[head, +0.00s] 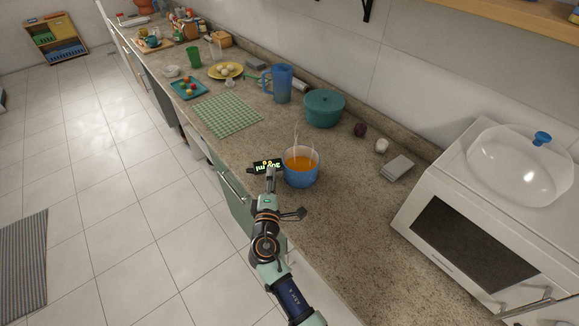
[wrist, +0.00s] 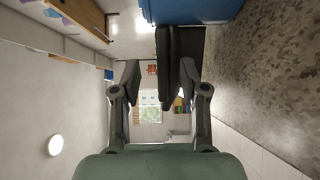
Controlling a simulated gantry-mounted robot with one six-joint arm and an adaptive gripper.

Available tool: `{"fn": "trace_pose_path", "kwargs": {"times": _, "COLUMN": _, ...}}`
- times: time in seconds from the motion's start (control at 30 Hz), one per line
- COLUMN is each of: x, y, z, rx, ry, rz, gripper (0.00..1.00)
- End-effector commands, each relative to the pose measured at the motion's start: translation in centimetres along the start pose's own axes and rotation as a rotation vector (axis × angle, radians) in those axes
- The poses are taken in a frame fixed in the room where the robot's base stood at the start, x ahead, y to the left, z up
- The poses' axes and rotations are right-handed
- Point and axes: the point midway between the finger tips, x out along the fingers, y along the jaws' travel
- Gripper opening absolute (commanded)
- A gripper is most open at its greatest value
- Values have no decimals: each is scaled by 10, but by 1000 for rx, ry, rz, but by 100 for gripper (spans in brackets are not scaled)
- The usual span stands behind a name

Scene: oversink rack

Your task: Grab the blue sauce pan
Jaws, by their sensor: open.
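The blue sauce pan (head: 301,178) stands upright on the counter near its front edge, holding orange liquid. Its dark handle (head: 257,167) points left, with bright green lettering over it. My gripper (head: 270,178) is at the handle, just left of the pan body. In the wrist view my gripper (wrist: 160,75) is open. The black handle (wrist: 172,65) shows between the fingers, close to the right one. I cannot tell whether a finger touches the handle.
A white microwave (head: 410,205) with a clear dome on top is at right. A green checkered mat (head: 228,115) lies at left. Bare counter (head: 345,215) lies right of the pan.

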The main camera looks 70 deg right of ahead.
Motion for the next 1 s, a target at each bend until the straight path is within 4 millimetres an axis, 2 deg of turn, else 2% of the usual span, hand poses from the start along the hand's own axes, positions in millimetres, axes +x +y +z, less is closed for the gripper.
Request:
{"fn": "trace_pose_path", "kwargs": {"times": 0.1, "x": 5, "y": -1, "z": 0, "rx": 1, "ry": -1, "rz": -1, "gripper": 44}}
{"fn": "trace_pose_path", "kwargs": {"times": 0.37, "x": 48, "y": -3, "z": 0, "rx": 1, "ry": -1, "rz": 0, "gripper": 44}}
{"fn": "trace_pose_path", "kwargs": {"times": 0.63, "x": 52, "y": -2, "z": 0, "rx": 1, "ry": 0, "rz": -1, "gripper": 44}}
{"fn": "trace_pose_path", "kwargs": {"times": 0.9, "x": 52, "y": -2, "z": 0, "rx": 1, "ry": 0, "rz": -1, "gripper": 0}}
{"fn": "trace_pose_path", "kwargs": {"times": 1.0, "x": 52, "y": -2, "z": 0, "rx": 1, "ry": 0, "rz": -1, "gripper": 0}}
